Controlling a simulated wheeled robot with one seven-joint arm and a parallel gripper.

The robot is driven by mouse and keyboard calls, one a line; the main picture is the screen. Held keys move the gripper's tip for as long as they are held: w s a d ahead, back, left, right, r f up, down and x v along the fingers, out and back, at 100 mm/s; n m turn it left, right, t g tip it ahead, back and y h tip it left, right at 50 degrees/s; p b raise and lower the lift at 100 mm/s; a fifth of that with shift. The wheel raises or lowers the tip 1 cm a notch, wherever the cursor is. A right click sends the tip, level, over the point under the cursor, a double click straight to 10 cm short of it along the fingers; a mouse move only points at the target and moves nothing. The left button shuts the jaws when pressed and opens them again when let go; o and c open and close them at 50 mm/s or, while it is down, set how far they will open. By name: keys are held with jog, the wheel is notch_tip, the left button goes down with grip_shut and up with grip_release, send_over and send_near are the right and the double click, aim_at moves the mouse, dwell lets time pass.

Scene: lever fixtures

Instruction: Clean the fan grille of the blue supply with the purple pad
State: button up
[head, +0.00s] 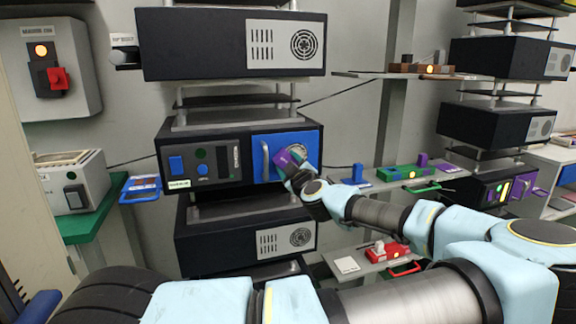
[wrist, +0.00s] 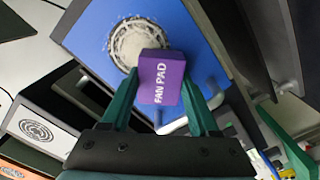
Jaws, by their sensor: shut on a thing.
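The blue supply (head: 260,140) is the middle unit of the left rack, with a bright blue front panel that also fills the wrist view (wrist: 88,30). Its round fan grille (wrist: 125,38) looks grey and dusty, with dust around its rim. The purple pad (wrist: 162,80), lettered "FAN PAD", is between the green fingers of my gripper (wrist: 158,100). The gripper is shut on it. The pad overlaps the lower right of the grille in the wrist view; I cannot tell whether it touches. In the head view the pad (head: 288,159) is at the panel, partly hiding the grille.
A pale handle (head: 265,160) stands out from the blue panel, left of the pad. Black units with grilles sit above (head: 190,45) and below (head: 215,245). A shelf with a green tool (head: 405,173) is right; a red-switch box (head: 50,70) is far left.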

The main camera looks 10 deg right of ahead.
aim_at(307, 156)
jog(key=shift+w+a, duration=0.1)
jog(key=shift+w, duration=0.25)
jog(key=shift+d+f+b, duration=0.15)
jog(key=shift+d+b, duration=0.9)
jog(key=shift+d, duration=0.25)
jog(key=shift+w+d+b, duration=0.15)
jog(key=shift+d+b, duration=0.2)
jog(key=shift+d, duration=0.35)
jog(key=d+b, duration=0.2)
jog(key=shift+w+d, duration=0.25)
jog(key=shift+d, duration=0.05)
jog(key=shift+w+d+b, duration=0.1)
jog(key=shift+d+b, duration=0.3)
jog(key=shift+d, duration=0.15)
jog(key=shift+b, duration=0.35)
